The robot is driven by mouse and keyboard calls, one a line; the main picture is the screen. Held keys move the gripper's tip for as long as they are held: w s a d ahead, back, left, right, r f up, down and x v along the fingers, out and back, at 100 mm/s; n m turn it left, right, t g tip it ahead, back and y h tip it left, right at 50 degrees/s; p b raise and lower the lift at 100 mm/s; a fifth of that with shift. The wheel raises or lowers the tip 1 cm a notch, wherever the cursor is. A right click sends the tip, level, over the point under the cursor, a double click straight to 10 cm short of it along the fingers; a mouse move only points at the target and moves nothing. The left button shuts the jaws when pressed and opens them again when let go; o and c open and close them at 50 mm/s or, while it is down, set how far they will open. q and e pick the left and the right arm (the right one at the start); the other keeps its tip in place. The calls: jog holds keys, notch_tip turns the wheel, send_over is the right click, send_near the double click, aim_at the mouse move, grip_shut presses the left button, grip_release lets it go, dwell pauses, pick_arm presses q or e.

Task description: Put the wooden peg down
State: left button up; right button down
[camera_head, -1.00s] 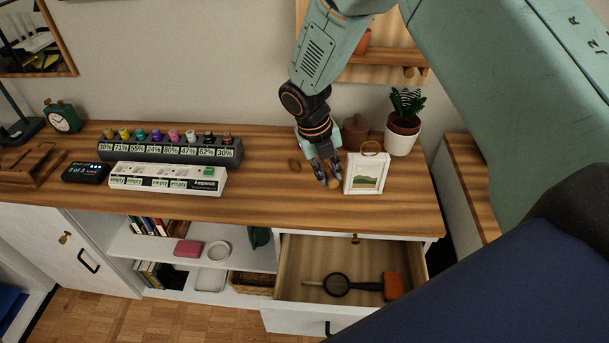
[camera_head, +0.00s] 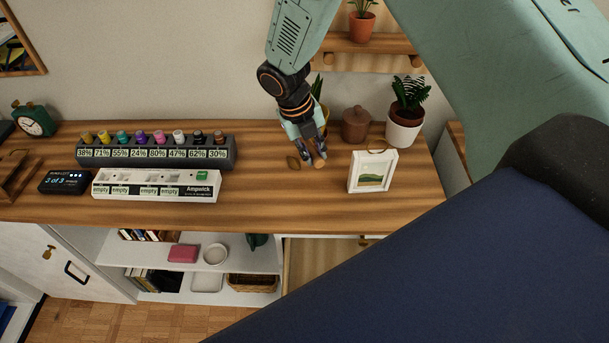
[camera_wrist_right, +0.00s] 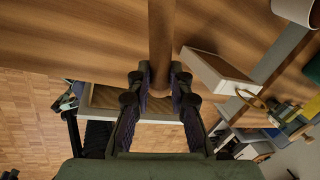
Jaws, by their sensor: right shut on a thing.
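The wooden peg is a brown round rod (camera_wrist_right: 161,45) in the right wrist view, running from between the fingers towards the top edge. In the head view only its small round end (camera_head: 320,164) shows at the fingertips. My right gripper (camera_head: 316,157) is shut on it, above the back half of the wooden desktop (camera_head: 260,205); the fingers also show in the wrist view (camera_wrist_right: 160,80). I cannot tell whether the peg touches the desktop. My left gripper is not in view.
A white picture frame (camera_head: 372,171) stands right of the gripper; a brown pot (camera_head: 356,125) and potted plant (camera_head: 405,128) stand behind. The white charger (camera_head: 155,187) and dark rack (camera_head: 155,154) are further left. Front-centre desktop is clear.

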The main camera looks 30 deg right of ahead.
jog(key=shift+d+f, duration=0.1)
notch_tip(320, 180, down, 6)
jog(key=shift+f, duration=0.15)
jog(key=f, duration=0.3)
jog(key=shift+s+f+b, duration=0.15)
jog(key=shift+s+b, duration=0.15)
jog(key=shift+b, duration=0.05)
jog(key=shift+w, duration=0.2)
jog(key=shift+f, duration=0.15)
jog(key=c, duration=1.6)
grip_release()
jog(key=o, duration=0.4)
jog(key=shift+s, duration=0.15)
